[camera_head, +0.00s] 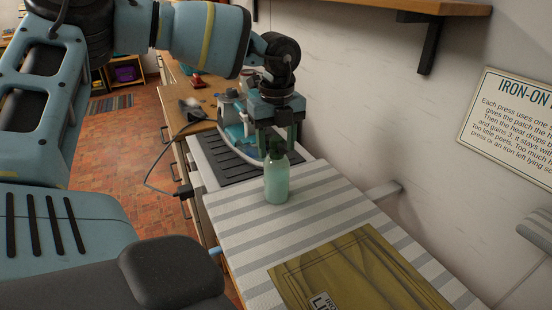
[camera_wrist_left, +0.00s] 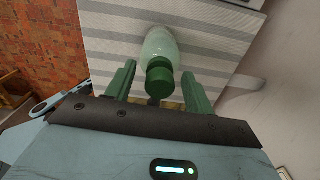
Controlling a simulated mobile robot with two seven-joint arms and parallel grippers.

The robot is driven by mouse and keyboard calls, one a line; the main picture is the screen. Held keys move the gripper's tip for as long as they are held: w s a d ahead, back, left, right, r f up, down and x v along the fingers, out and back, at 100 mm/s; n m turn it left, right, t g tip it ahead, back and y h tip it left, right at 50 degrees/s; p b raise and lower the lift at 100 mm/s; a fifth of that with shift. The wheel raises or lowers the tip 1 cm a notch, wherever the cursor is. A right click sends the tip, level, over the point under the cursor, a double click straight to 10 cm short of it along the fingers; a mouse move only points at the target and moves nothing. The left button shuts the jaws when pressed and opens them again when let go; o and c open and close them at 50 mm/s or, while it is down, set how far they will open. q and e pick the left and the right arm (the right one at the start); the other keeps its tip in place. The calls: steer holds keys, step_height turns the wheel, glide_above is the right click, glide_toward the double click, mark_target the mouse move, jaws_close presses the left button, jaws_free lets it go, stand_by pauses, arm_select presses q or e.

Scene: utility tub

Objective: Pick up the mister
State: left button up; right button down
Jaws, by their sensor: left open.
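The mister (camera_head: 277,180) is a pale green translucent bottle with a dark green top. It stands upright on the striped board near its far end. In the left wrist view the mister (camera_wrist_left: 159,46) lies between and beyond the two green fingers, its dark cap nearest the camera. My left gripper (camera_head: 278,142) is open, just behind and above the bottle in the head view, with its fingers either side of the cap area. In the left wrist view my left gripper (camera_wrist_left: 160,85) has a gap on both sides of the cap. My right gripper is not in view.
An iron (camera_head: 233,122) stands behind on a dark ribbed rest (camera_head: 238,168), its cord hanging left. A folded olive cloth (camera_head: 350,275) lies on the near part of the striped board (camera_head: 236,222). The wall with a sign (camera_head: 520,120) and a shelf bounds the right side.

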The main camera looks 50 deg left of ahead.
arm_select(q)
jaws_close()
stand_by(0.3)
steer(key=shift+r, duration=0.1)
